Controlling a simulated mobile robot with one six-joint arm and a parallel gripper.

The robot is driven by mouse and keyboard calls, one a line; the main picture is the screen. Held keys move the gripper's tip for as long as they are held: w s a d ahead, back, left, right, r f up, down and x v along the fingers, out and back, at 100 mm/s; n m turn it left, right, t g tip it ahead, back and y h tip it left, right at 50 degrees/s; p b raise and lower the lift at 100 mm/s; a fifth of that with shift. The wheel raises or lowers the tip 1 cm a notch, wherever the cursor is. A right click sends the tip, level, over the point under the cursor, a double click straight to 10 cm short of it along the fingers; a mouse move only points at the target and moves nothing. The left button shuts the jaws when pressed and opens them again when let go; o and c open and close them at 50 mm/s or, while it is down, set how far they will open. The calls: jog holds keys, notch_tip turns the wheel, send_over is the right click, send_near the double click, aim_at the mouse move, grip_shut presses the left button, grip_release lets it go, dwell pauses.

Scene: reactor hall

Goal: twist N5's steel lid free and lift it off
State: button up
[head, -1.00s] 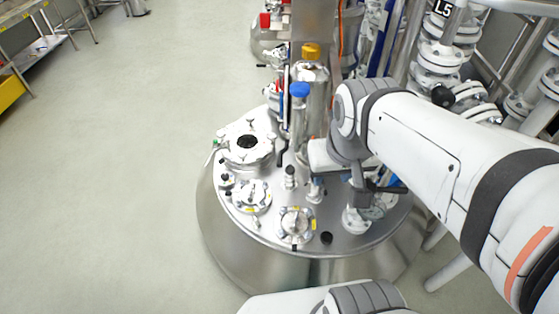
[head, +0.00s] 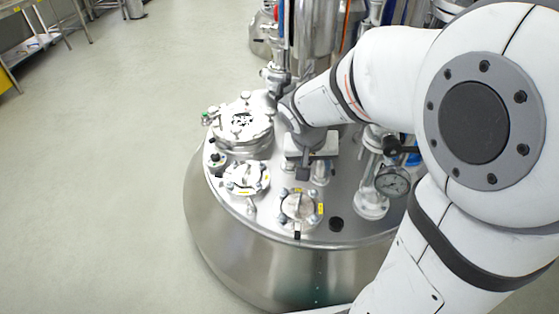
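The steel reactor vessel (head: 262,260) has several fittings on its top. Two small round steel lids with clamp bolts and yellow tags sit near its front: a left lid (head: 246,178) and a right lid (head: 299,207). I cannot read an N5 label, so I cannot tell which lid is N5's. Both look seated on their nozzles. My gripper (head: 303,172) hangs above the vessel top, behind the right lid and to the right of the left one, apparently touching neither. Its fingers are small and partly hidden by its own body, so their opening does not show.
A large bolted manway cover (head: 242,122) stands at the vessel's left. A pressure gauge (head: 392,181) on a flanged nozzle stands to the right. A black plug (head: 336,224) lies near the front rim. Pipes crowd the back; the floor (head: 90,190) at left is clear.

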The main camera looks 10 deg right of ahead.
jog(key=m+b, duration=0.1)
jog(key=b, duration=1.3)
send_near(297, 205)
jog(key=f, duration=0.2)
jog(key=shift+h, duration=0.3)
jog(key=b+x, duration=0.2)
jog(key=x, duration=0.5)
jog(key=shift+w+d+f+b, duration=0.1)
jog(key=shift+w+b, duration=0.1)
jog(key=shift+b, duration=0.2)
jog(key=shift+c, duration=0.6)
grip_shut()
